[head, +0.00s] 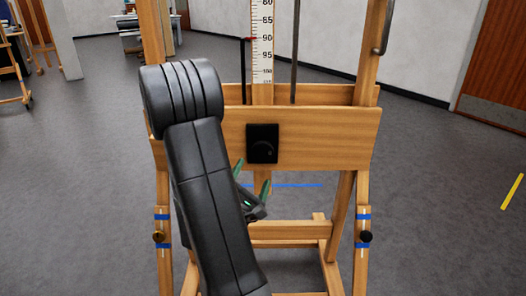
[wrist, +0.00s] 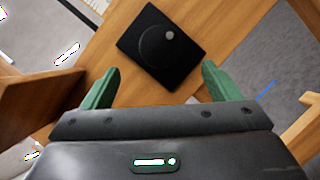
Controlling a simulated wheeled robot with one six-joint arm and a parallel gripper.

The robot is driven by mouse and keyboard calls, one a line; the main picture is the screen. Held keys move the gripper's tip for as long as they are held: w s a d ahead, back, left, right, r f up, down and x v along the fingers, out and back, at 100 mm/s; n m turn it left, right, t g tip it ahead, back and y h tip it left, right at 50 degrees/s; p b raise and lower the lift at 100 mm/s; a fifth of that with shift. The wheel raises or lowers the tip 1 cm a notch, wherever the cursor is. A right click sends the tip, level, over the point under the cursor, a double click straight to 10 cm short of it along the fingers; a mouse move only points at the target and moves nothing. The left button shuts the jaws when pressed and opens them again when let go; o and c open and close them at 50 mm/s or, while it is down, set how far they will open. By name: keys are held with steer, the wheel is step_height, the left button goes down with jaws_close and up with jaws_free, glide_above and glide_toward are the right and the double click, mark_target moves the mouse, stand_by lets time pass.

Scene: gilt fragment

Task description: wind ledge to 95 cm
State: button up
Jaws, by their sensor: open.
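A wooden easel stands in front of me, with a broad wooden ledge board (head: 325,135) across it. A black square plate with a round winding knob (head: 262,150) sits on the board. The knob also shows in the wrist view (wrist: 160,47), with a pale dot near its upper right edge. Above the board, a white scale (head: 263,55) has numbers rising downward. A red pointer (head: 246,39) is level with about 90. My gripper (head: 252,178) is open and empty, just below the knob; its green fingers (wrist: 160,70) are apart, short of the knob.
The easel's two side posts and lower legs (head: 338,240) stand around the gripper area. A blue line (head: 298,185) shows behind the legs. Grey floor (head: 440,180) is open to the right. Another easel (head: 12,60) and a desk stand at the back left.

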mark_target(262, 152)
steer(key=x, duration=1)
steer(key=shift+w+d+r, duration=0.1)
steer(key=shift+w, duration=0.2)
steer(key=c, duration=1)
